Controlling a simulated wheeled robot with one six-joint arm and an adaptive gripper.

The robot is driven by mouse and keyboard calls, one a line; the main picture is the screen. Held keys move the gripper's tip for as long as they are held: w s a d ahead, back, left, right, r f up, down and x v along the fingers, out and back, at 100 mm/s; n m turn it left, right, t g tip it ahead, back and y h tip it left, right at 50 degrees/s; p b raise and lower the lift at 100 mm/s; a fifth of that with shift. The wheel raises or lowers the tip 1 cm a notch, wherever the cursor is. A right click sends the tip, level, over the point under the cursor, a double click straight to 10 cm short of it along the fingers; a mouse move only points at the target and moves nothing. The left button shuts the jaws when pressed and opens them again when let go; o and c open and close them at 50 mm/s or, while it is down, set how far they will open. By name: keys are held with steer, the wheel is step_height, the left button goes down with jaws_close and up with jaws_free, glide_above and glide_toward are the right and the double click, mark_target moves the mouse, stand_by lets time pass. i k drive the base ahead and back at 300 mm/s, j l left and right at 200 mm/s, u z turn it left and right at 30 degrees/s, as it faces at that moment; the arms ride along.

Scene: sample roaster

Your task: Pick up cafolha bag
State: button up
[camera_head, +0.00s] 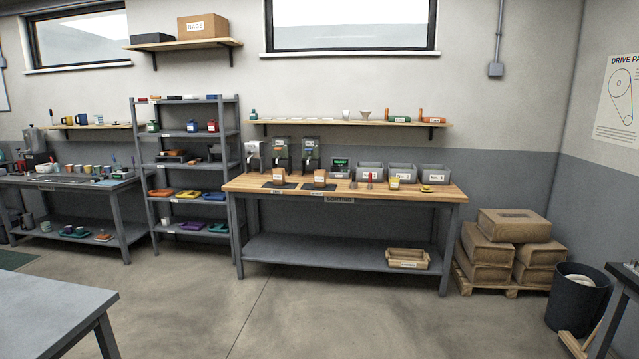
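Two small brown bags with white labels stand upright on the wooden-topped sorting table: a left bag (278,176) and a right bag (320,178). Each stands on a dark mat, in front of the grinder-like machines. Their labels are too small to read, so I cannot tell which, if either, is the cafolha bag. My gripper is not in view.
Grey bins (402,172) and a green-lit display (340,166) stand on the sorting table (430,197). A grey table corner (50,310) is at lower left. Stacked sacks (510,225) and a dark bin (575,297) stand right. The middle floor is clear.

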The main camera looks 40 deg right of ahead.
mark_target(320, 174)
steer(key=z, duration=1.5)
steer(key=i+u, duration=0.45)
steer(key=i, duration=3.15)
